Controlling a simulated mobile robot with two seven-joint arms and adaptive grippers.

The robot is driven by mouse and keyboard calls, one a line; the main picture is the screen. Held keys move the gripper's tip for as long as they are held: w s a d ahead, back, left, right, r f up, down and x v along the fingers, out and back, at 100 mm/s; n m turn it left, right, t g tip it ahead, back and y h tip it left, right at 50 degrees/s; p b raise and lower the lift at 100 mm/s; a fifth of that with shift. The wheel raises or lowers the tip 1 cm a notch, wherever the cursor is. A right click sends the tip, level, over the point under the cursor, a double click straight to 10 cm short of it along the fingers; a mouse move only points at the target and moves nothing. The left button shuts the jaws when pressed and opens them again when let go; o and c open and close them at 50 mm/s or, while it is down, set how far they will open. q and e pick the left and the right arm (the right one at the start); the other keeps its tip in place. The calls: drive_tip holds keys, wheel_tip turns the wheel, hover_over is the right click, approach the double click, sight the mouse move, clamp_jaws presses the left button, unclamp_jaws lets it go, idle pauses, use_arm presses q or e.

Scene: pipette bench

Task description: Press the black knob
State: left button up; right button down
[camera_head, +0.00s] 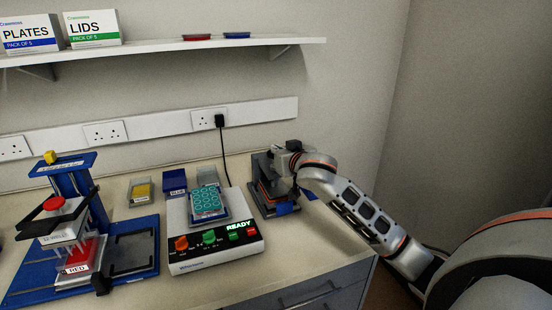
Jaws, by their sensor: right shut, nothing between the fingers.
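My right gripper (290,178) is at the dark grey device (260,198) on the right of the bench, its arm coming in from the right. Its fingers point down and are shut and empty. They overlap the device in the picture, so I cannot tell whether they touch it. I cannot make out a black knob; my gripper and wrist cover the device's top and right side. The blue stand (136,246) at the left carries a red knob (54,204) and a container labelled RED (78,268). My left gripper is not in view.
A white instrument (188,263) reading READY holds a teal well plate (207,203). A black cable (224,150) hangs from the wall socket. Bare bench lies at the front right.

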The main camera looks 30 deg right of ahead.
drive_tip(key=shift+w+d+r, duration=0.1)
drive_tip(key=shift+r, duration=0.8)
drive_tip(key=v, duration=1)
drive_tip(key=shift+r, duration=0.1)
